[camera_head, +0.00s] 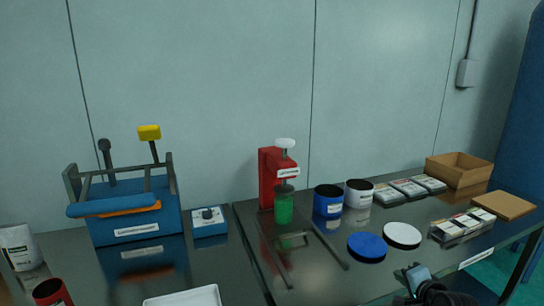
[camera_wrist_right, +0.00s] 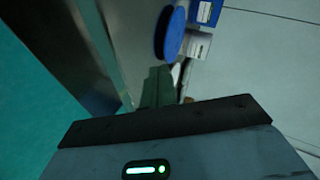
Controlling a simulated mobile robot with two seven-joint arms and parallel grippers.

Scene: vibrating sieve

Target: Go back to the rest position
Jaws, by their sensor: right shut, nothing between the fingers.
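My right gripper (camera_head: 412,278) shows at the bottom right of the head view, at the front edge of the dark table (camera_head: 335,285). In the right wrist view its fingers (camera_wrist_right: 158,86) are together with nothing between them. It is in front of the round blue lid (camera_head: 367,246) and the white lid (camera_head: 402,235), apart from both. The blue lid also shows in the right wrist view (camera_wrist_right: 171,34). My left gripper is not in view.
A red press (camera_head: 268,178) holds a green cylinder (camera_head: 284,207). A blue sieve machine (camera_head: 140,215) stands left. Blue (camera_head: 328,201) and white (camera_head: 358,193) jars, a card tray (camera_head: 460,230) and an open cardboard box (camera_head: 459,169) stand right. A white tray (camera_head: 183,297) lies front left.

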